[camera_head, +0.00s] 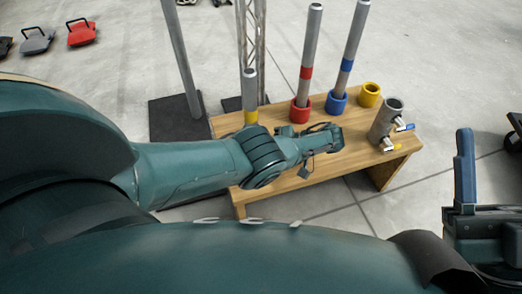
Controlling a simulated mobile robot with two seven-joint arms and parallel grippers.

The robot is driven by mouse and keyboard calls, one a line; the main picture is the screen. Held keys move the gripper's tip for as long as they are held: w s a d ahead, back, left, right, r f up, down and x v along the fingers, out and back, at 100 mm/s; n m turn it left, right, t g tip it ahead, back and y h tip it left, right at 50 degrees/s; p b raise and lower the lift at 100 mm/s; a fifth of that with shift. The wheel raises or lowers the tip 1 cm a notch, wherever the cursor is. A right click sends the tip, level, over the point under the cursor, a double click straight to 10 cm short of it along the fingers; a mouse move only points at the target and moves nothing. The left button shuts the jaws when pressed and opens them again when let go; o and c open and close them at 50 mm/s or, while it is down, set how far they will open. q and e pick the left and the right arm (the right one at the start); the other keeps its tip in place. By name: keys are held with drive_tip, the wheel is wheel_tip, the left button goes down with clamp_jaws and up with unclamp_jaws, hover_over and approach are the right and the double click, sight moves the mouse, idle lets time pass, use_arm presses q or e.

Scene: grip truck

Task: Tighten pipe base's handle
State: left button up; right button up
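A grey metal pipe base (381,127) stands at the right end of the wooden table (262,190). Two small handles stick out from its right side, an upper one (404,127) and a lower one (389,147), with blue, yellow and white parts. My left arm reaches across the table from the left. My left gripper (333,138) is over the tabletop, to the left of the pipe base, with a gap between them. Its fingers are small and dark here, so I cannot tell whether they are open or shut. I cannot make out my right gripper.
Pipes stand in a red ring (300,111) and a blue ring (337,101); a yellow ring (369,94) is empty. A yellow-banded pipe (250,92) rises behind my arm. A pole on a dark base plate (172,120) stands left of the table.

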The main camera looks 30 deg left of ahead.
use_arm(q)
drive_tip(key=shift+o, duration=0.4)
drive_tip(key=shift+d, duration=0.1)
